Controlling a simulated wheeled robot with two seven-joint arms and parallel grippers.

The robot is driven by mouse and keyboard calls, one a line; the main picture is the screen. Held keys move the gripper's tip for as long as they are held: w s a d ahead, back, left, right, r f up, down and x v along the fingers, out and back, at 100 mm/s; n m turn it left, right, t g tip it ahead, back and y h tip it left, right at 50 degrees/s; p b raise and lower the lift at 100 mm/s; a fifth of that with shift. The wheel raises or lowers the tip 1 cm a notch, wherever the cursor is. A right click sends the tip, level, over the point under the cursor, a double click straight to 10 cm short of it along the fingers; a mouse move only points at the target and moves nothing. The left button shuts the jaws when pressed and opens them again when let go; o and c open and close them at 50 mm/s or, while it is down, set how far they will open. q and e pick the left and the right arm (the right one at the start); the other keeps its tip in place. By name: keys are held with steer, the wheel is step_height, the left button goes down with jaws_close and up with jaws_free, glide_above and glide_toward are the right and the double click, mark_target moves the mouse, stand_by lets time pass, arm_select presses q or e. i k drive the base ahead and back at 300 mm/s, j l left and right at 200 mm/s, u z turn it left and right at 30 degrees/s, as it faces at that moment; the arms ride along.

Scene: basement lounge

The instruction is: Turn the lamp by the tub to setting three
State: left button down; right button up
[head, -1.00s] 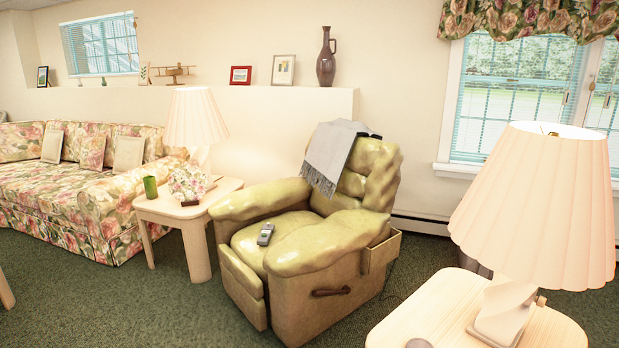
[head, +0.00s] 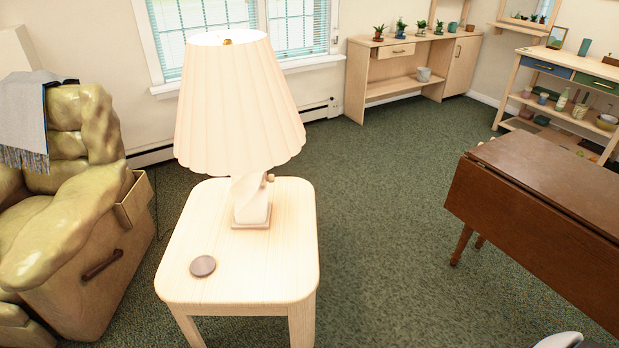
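A lamp with a pleated cream shade (head: 235,105) and a twisted white base (head: 251,200) stands upright on a light wood side table (head: 215,240). A small knob (head: 269,178) sticks out on the right of its neck, just under the shade. The shade looks lit, but the setting cannot be read. A pale grey tub-like pot (head: 424,74) sits on the shelf of the wooden unit by the far wall.
A round brown coaster (head: 203,266) lies on the side table. A green recliner (head: 70,220) stands close on the left. A brown drop-leaf table (head: 545,190) is on the right. Green carpet (head: 385,220) is clear between the tables. A wooden unit with plants (head: 400,60) stands at the back.

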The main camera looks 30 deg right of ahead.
mark_target(270, 178)
steer(key=z, duration=0.5)
steer(key=i+l, duration=0.1)
steer(key=l, duration=0.25)
steer(key=i+l+u, duration=0.1)
steer(key=l, duration=0.2)
steer(key=i+l+u, duration=0.15)
steer(key=u, duration=0.3)
steer(key=i+l+u, duration=0.1)
steer(key=u, duration=0.4)
steer(key=l+u, duration=0.25)
steer(key=u, duration=0.2)
